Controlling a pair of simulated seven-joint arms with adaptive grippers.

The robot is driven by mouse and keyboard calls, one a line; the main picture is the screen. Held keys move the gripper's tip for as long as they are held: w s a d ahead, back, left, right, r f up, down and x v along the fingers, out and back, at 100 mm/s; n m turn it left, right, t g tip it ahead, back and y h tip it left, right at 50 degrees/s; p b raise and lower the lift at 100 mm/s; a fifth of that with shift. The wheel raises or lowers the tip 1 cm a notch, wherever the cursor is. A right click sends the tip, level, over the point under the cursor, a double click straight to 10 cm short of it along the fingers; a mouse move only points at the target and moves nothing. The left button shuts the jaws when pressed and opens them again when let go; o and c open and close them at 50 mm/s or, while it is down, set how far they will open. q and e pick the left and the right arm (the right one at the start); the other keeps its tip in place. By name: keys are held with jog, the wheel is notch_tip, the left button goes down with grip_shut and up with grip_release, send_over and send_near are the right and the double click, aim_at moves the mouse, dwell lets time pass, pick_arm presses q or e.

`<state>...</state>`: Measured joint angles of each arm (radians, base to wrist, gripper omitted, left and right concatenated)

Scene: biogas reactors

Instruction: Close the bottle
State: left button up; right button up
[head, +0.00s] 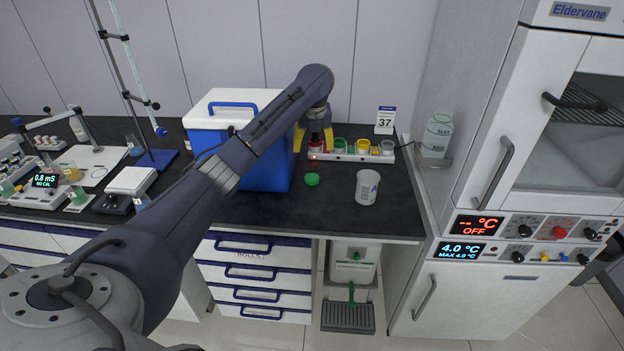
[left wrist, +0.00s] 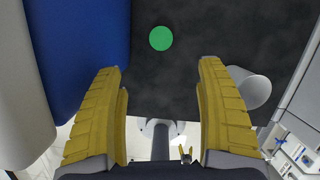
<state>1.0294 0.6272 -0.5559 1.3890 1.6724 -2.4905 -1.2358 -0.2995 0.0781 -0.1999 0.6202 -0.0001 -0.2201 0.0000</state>
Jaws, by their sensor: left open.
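A round green cap (head: 312,179) lies flat on the dark counter, and it also shows in the left wrist view (left wrist: 161,38). A white, open-topped container (head: 367,187) with a dark mark stands upright to its right, and also shows in the left wrist view (left wrist: 252,88). My left gripper (head: 313,141) is open and empty, above the counter behind the cap. Its yellow fingers are wide apart in the left wrist view (left wrist: 161,70).
A white rack (head: 342,157) with several coloured caps stands behind the cap, near my left gripper. A blue cooler box (head: 268,176) stands close on the left. A clear labelled bottle (head: 437,135) stands at the right by the white incubator (head: 505,140). The counter's front right is clear.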

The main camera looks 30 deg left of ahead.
pick_arm(q)
send_over(312, 177)
jog(key=s, duration=0.1)
jog(key=f, duration=1.1)
jog(key=shift+d+f, duration=0.25)
jog(key=shift+d, duration=0.05)
jog(key=shift+x, duration=2.6)
jog(key=shift+s+d, duration=0.1)
jog(key=shift+d, duration=0.05)
jog(key=shift+c, duration=0.5)
jog(key=c, duration=0.8)
